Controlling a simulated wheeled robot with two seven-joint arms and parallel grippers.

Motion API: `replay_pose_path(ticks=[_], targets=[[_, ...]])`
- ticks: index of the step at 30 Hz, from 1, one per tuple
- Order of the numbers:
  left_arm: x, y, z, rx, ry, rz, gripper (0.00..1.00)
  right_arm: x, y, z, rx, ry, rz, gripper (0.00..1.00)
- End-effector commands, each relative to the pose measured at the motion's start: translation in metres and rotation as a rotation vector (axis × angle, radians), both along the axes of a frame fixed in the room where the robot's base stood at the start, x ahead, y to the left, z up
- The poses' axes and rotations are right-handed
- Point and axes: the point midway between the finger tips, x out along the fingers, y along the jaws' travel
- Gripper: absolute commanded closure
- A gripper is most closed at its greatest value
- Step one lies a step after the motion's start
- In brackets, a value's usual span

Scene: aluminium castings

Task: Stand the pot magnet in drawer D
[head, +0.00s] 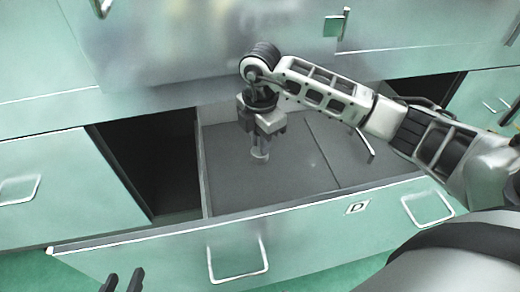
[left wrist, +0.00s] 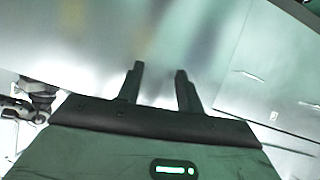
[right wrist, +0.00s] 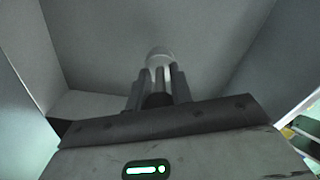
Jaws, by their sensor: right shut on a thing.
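Drawer D (head: 310,226) is pulled open, with a letter D label on its front. My right gripper (head: 261,140) reaches down into the drawer and is shut on the pot magnet (head: 260,156), a small pale grey cylinder. The magnet looks upright below the fingers; I cannot tell whether it touches the drawer floor.
The drawer floor (head: 235,180) around the magnet looks bare, and a thin dividing line (head: 322,150) crosses it to the right. A dark opening (head: 155,160) lies left of the grey floor. The cabinet front (head: 180,45) stands close behind my right gripper.

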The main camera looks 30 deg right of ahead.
Motion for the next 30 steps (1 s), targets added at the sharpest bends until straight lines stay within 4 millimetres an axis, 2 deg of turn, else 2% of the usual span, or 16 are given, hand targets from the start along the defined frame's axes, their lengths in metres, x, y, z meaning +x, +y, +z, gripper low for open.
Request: replay_pose_path(ticks=[3, 9, 15, 26, 27, 29, 30], targets=[[0.004, -0.003, -0.008, 0.0, 0.007, -0.008, 0.64, 0.011, -0.002, -0.012, 0.001, -0.002, 0.0, 1.0], [0.004, -0.004, -0.014, -0.002, 0.018, -0.011, 0.64, 0.019, -0.005, -0.023, -0.001, -0.002, 0.001, 1.0], [0.004, -0.005, -0.026, -0.002, 0.04, -0.015, 0.64, 0.018, -0.004, -0.051, 0.0, -0.001, 0.001, 1.0], [0.008, -0.005, -0.025, -0.003, 0.032, -0.017, 0.64, 0.018, -0.005, -0.055, -0.001, -0.002, 0.001, 1.0], [0.008, -0.006, -0.025, -0.003, 0.033, -0.017, 0.64, 0.018, -0.005, -0.056, -0.001, -0.001, 0.001, 0.75], [0.007, -0.005, -0.025, -0.003, 0.034, -0.017, 0.64, 0.018, -0.005, -0.055, -0.001, -0.001, 0.001, 0.58], [0.007, -0.006, -0.025, -0.004, 0.034, -0.017, 0.64, 0.018, -0.005, -0.055, -0.001, -0.001, 0.001, 0.56]])
